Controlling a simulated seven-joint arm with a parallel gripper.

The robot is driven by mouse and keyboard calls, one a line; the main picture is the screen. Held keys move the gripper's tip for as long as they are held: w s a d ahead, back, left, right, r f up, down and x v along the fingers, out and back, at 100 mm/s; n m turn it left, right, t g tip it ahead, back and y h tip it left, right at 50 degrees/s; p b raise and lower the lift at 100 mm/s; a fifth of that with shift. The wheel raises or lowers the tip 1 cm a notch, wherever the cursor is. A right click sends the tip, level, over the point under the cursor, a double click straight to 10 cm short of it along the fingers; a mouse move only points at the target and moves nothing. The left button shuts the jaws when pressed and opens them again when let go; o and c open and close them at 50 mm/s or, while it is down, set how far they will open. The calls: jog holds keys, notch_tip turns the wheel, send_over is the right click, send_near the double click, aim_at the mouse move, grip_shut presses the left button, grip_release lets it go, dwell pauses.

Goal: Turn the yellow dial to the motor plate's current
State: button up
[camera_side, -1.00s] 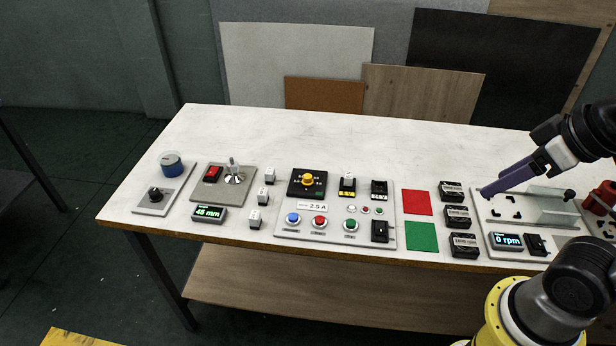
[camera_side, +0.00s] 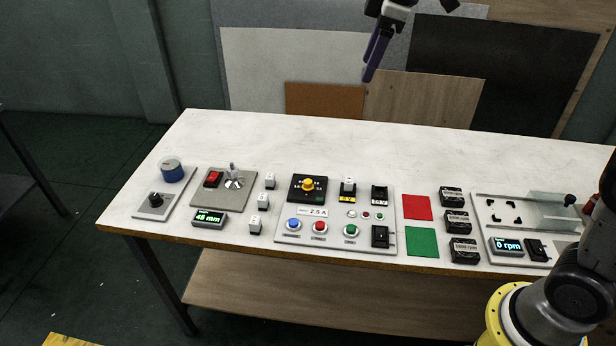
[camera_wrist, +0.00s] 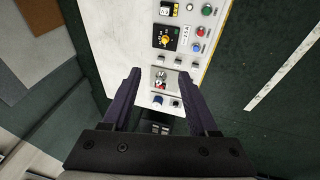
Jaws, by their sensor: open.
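The yellow dial (camera_side: 308,185) sits on a black square scale plate (camera_side: 296,194) on the grey control panel. Its pointer direction is too small to read. Below it a white motor plate (camera_side: 313,212) reads 2.5 A. In the wrist view the yellow dial (camera_wrist: 166,39) is near the top, beyond the fingertips. My gripper (camera_side: 370,76) is high above the table's back edge in the side view, fingers pointing down, apart from everything. In the wrist view my gripper (camera_wrist: 163,80) shows two purple fingers spread wide with nothing between them.
Blue (camera_side: 293,225), red (camera_side: 319,227) and green (camera_side: 350,231) buttons stand below the dial. A joystick plate (camera_side: 211,200) with a red switch is to its left. A 48 mm display (camera_side: 209,217) is near the front edge. The table's back strip is clear.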

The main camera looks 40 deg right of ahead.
jog(key=w+a+f+n+g, duration=0.1)
jog(key=w+f, duration=0.4)
jog(key=w, duration=0.2)
jog(key=g, duration=0.3)
send_over(308, 181)
notch_tip(308, 181, down, 17)
jog(key=shift+n, duration=0.3)
notch_tip(308, 181, down, 13)
jog(key=shift+s+f, duration=0.1)
jog(key=shift+f, duration=0.1)
grip_shut()
